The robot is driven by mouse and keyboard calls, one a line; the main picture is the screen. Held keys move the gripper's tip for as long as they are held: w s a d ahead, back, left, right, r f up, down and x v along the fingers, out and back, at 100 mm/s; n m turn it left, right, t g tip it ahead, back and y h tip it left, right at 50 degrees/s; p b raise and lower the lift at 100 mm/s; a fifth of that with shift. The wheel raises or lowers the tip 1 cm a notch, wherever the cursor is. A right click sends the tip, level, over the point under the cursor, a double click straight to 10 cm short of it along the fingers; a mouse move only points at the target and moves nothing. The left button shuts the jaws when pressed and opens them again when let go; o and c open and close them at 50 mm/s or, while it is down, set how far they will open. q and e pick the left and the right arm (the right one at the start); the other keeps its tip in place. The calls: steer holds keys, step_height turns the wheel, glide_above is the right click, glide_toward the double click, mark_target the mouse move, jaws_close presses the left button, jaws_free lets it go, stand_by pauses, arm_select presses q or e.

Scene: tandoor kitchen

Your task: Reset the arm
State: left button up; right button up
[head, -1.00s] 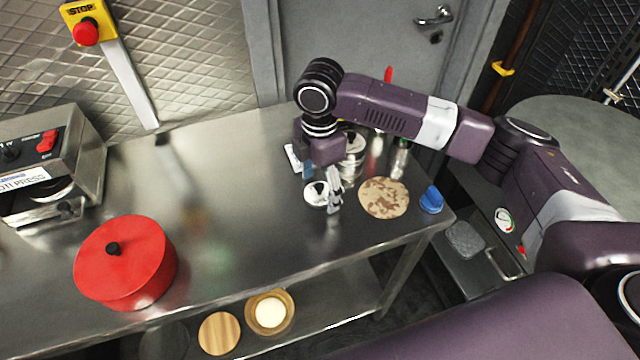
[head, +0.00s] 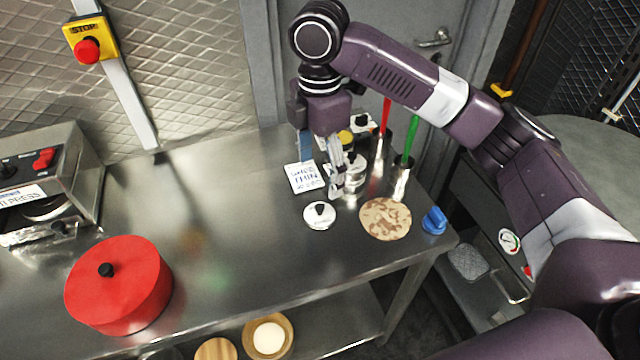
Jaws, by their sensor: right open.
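My right arm reaches in from the right over the steel table (head: 215,255). My right gripper (head: 336,190) points down above the table, just behind a small white lid with a black knob (head: 319,215). Its fingers are open and nothing shows between them. It partly hides a metal container (head: 351,188) behind it. My left gripper is not in view.
A flatbread (head: 385,219) and a blue object (head: 434,221) lie near the right edge. A lettered card (head: 306,177) and metal cups with red (head: 386,117) and green (head: 411,138) handles stand nearby. A red pot (head: 118,285) and press (head: 45,185) are left.

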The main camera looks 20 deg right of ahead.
steer(key=shift+r, duration=0.3)
